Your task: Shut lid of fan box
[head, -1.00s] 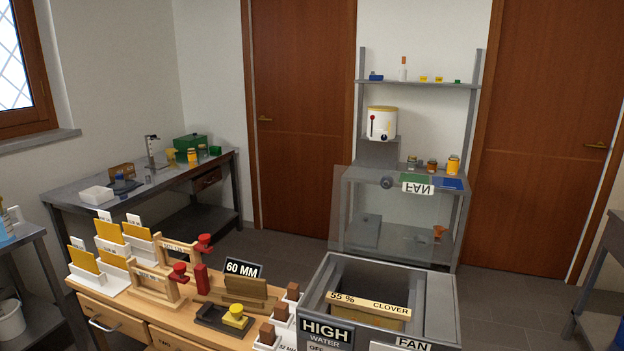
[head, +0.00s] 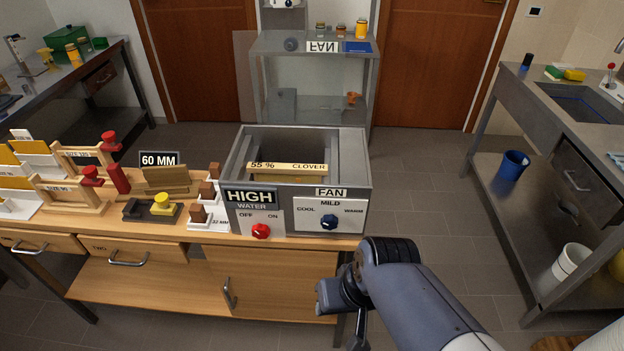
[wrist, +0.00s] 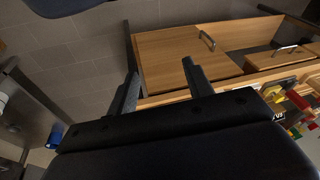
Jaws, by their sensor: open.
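The fan box (head: 361,180) is a grey open-topped box on the wooden bench. Its front has a FAN panel with a blue knob and a HIGH WATER panel with a red knob. Its clear lid (head: 262,85) stands raised behind it, with an upside-down FAN label (head: 323,47) and a round grey knob (head: 291,44). A 55 % CLOVER wooden bar (head: 287,168) lies inside the box. My gripper is low in front of the bench, right of the cabinet door, apart from box and lid. Its two fingers (wrist: 160,70) are spread and empty in the wrist view.
Left of the box, the bench (head: 290,247) holds wooden stands, red pieces, a yellow-knobbed block (head: 162,203) and a 60 MM sign. A steel shelf (head: 375,75) stands behind the lid. Right is a sink table (head: 510,130); the floor between it and the box is clear.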

